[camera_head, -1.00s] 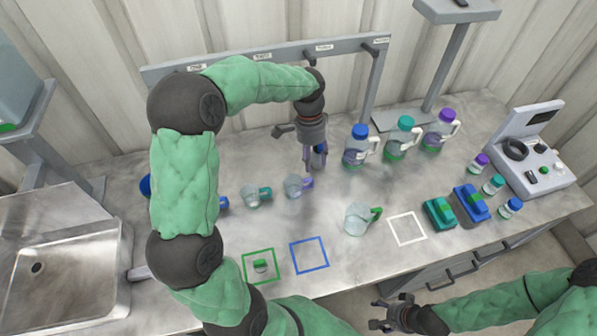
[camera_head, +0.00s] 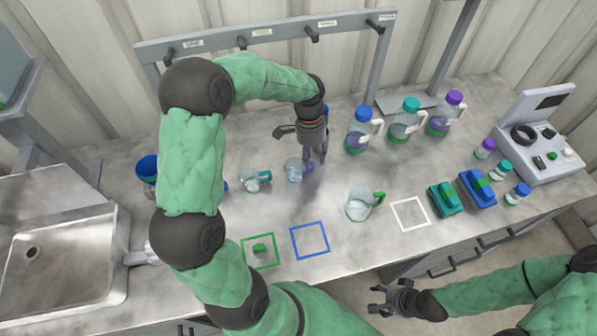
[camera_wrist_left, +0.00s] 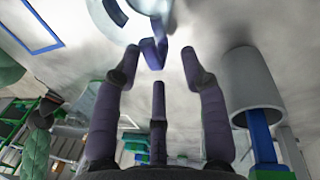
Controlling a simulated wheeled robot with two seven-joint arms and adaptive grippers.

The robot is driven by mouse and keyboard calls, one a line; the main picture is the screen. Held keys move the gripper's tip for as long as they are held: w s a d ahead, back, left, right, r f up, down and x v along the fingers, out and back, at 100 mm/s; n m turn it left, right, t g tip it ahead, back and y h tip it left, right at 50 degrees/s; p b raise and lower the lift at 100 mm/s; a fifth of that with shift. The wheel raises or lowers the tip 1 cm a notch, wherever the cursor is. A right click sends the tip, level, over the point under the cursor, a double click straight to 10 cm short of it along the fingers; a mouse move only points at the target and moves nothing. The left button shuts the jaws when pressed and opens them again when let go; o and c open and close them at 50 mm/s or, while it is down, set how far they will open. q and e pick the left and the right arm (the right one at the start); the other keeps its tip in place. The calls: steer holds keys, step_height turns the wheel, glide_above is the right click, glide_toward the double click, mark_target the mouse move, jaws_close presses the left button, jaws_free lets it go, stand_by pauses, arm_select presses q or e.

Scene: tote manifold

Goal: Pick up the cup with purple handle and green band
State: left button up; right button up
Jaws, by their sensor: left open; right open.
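The clear cup with a purple handle (camera_head: 293,170) stands on the bench, left of centre. In the left wrist view the handle lies ahead between the spread fingertips (camera_wrist_left: 160,62); contact is not visible. My right gripper (camera_head: 381,299) is open and empty, off the bench's front edge at lower right.
A teal-handled cup (camera_head: 255,180) stands left of the target. A green-handled jug (camera_head: 361,205) is at right front. Several capped bottles (camera_head: 362,132) stand at the back right. A grey cylinder (camera_wrist_left: 255,75) is close to the fingers in the left wrist view. Blue square (camera_head: 310,240) is empty.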

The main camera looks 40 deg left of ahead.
arm_select(q)
steer(key=shift+s+d+f, duration=0.1)
steer(key=shift+d+f, duration=0.1)
steer(key=shift+f, duration=0.85)
jaws_close()
steer(key=shift+r, duration=0.1)
